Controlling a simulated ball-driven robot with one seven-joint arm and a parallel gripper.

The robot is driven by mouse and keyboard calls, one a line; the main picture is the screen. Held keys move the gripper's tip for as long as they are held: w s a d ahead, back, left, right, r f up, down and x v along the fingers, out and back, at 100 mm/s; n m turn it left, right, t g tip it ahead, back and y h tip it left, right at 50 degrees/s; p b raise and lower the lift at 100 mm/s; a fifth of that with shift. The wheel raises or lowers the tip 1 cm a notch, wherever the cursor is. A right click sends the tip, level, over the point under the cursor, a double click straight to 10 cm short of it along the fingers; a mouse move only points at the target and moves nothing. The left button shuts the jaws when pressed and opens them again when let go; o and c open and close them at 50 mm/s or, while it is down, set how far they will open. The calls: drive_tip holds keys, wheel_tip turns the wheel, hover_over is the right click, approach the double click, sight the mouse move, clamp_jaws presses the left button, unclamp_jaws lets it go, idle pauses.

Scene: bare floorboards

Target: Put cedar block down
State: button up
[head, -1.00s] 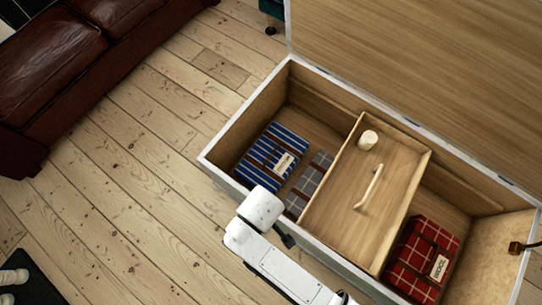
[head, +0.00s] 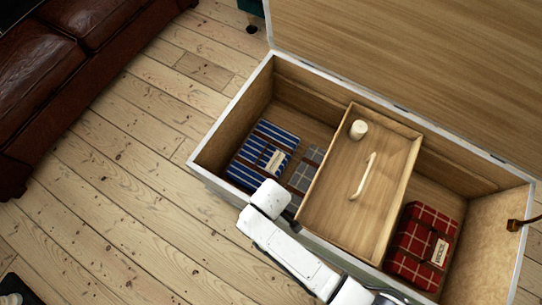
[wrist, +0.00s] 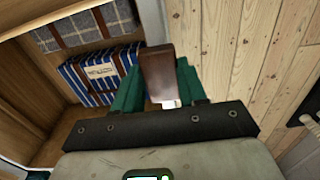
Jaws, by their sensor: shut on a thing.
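In the wrist view, the cedar block (wrist: 160,71) is a dark reddish-brown piece with a small white patch at its lower end. My gripper (wrist: 160,88) is shut on it, with a green finger on each side. The block shows over the line between the chest's pale front rim and the floorboards; its height cannot be told. The open wooden chest (head: 228,111) has white edges. In the head view, my white arm reaches along its front wall, and the block and the fingertips are hidden.
Inside the chest lie a blue striped folded cloth (head: 252,171), a grey checked cloth (head: 308,163) and a red checked cloth (head: 412,258). A wooden tray (head: 335,190) with a handle and a cream cylinder (head: 358,129) spans the middle. A leather sofa (head: 60,70) stands left; floorboards between are clear.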

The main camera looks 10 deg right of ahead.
drive_tip(key=shift+f, duration=0.1)
drive_tip(key=o, duration=1)
wheel_tip(320, 180, up, 12)
drive_tip(key=p, duration=0.2)
drive_tip(key=shift+p, duration=0.4)
drive_tip(key=s+d+r+m, duration=0.2)
drive_tip(key=d+r+m, duration=0.1)
drive_tip(key=d, duration=0.5)
drive_tip(key=s+d+r+m, duration=0.3)
drive_tip(key=d+r+m, duration=0.1)
drive_tip(key=d, duration=0.5)
drive_tip(key=s+d+r+m+t, duration=0.1)
drive_tip(key=s+d+r+m, duration=0.1)
drive_tip(key=d, duration=0.6)
drive_tip(key=shift+s+d+r+m, duration=0.1)
drive_tip(key=shift+s+r+m, duration=0.05)
drive_tip(key=shift+r+m, duration=0.3)
drive_tip(key=shift+s+d+r+m, duration=0.1)
drive_tip(key=shift+r+m, duration=0.35)
